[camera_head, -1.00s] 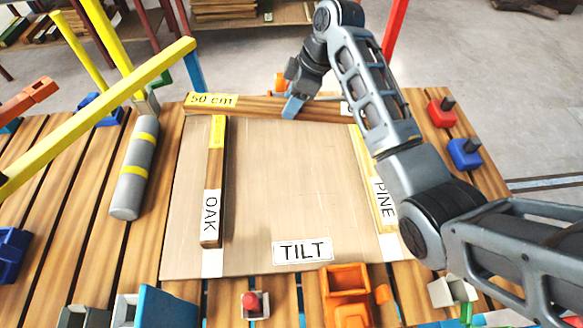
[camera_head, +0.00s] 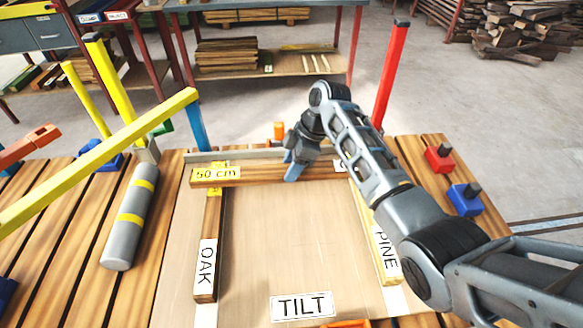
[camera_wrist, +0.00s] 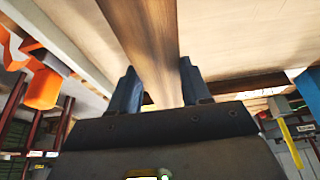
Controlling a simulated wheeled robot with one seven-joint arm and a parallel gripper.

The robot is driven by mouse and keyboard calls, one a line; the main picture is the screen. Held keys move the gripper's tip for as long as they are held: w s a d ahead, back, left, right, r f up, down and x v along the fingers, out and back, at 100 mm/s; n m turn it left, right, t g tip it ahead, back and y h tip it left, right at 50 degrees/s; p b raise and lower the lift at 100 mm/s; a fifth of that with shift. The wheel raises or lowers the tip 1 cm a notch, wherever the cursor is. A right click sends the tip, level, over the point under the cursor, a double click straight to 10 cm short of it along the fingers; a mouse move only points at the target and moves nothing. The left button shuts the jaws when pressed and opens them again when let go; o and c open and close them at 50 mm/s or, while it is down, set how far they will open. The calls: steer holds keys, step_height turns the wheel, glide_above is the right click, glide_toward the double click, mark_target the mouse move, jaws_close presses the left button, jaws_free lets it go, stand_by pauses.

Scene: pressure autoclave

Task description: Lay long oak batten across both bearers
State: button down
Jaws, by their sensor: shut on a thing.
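The long batten (camera_head: 262,174), labelled 50 cm at its left end, lies crosswise near the far edge of the TILT board (camera_head: 290,235). My gripper (camera_head: 293,168) is shut on it right of its middle; in the wrist view the batten (camera_wrist: 150,45) runs between the two blue fingers. The OAK piece (camera_head: 210,255) lies lengthwise on the board's left, the PINE piece (camera_head: 380,240) on its right. The batten's left end is over the far end of the OAK piece. My arm hides part of its right end. I cannot tell whether it touches either piece.
A red post (camera_head: 392,75) stands behind at right. Red (camera_head: 440,158) and blue (camera_head: 466,198) blocks sit on the right slats. The board's middle is clear.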

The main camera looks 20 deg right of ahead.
steer(key=shift+f, duration=0.45)
steer(key=shift+f, duration=0.15)
steer(key=c, duration=0.5)
jaws_free()
steer(key=v, duration=1.2)
